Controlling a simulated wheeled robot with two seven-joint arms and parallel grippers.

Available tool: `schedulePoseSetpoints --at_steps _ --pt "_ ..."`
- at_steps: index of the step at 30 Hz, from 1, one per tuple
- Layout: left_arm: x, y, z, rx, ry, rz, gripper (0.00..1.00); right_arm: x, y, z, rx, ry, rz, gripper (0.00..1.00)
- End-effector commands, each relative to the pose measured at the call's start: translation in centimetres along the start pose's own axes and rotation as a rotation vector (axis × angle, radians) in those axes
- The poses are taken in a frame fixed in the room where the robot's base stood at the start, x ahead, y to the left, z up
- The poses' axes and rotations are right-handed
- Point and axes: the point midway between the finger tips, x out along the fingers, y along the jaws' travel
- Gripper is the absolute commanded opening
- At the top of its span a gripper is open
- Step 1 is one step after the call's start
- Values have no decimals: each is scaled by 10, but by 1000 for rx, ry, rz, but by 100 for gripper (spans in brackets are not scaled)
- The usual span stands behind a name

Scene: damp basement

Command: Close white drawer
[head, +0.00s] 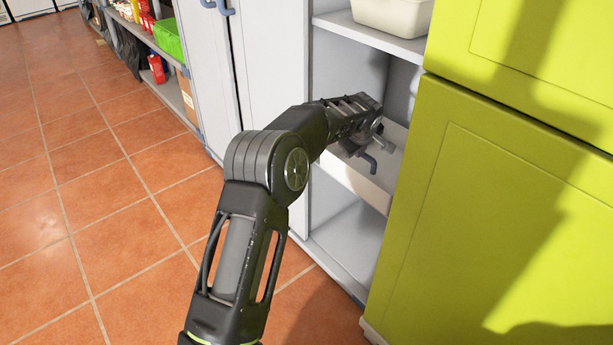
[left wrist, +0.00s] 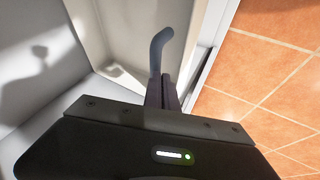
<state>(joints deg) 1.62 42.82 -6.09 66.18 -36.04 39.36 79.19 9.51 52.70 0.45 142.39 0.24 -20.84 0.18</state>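The white drawer (head: 352,184) sits low in the pale cabinet, under an upper shelf. Part of its inside shows above its front edge, so it stands at least partly open. Its blue-grey curved handle (head: 370,161) shows just below my left gripper (head: 372,138). In the left wrist view the drawer (left wrist: 125,35) is pale and the handle (left wrist: 160,48) runs down to the dark fingers of my left gripper (left wrist: 161,92). The fingers are close together, with the bar meeting their tips. The far side of the handle is hidden. My right gripper is not in view.
A lime-green cabinet (head: 480,200) stands close on the right of the drawer. A cream bin (head: 393,14) sits on the shelf above. White cabinet doors (head: 270,60) are on the left. The tiled floor (head: 90,210) is clear on the left.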

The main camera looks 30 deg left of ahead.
Motion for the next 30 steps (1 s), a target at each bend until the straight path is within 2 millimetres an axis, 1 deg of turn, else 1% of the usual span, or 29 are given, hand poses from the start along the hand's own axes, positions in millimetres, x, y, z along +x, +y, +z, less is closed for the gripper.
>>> schedulePoseSetpoints --at_steps 1,4,8,11,18,21,25,30 --pt "4 -5 0 0 -2 -11 0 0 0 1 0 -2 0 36" --pt "4 -5 0 0 -2 -11 0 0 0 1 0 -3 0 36" --pt "-2 -4 0 0 -1 -9 0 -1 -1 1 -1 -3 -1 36" --pt "-13 -3 0 1 -1 -7 0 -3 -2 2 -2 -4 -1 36" --pt "-54 -1 0 1 -1 -3 0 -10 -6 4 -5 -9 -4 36" --pt "-68 -1 0 1 0 -4 0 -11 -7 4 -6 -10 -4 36" --pt "-76 -2 0 0 -1 -5 0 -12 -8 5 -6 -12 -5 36" --pt "-77 -2 0 -1 0 -4 0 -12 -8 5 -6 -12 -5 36"
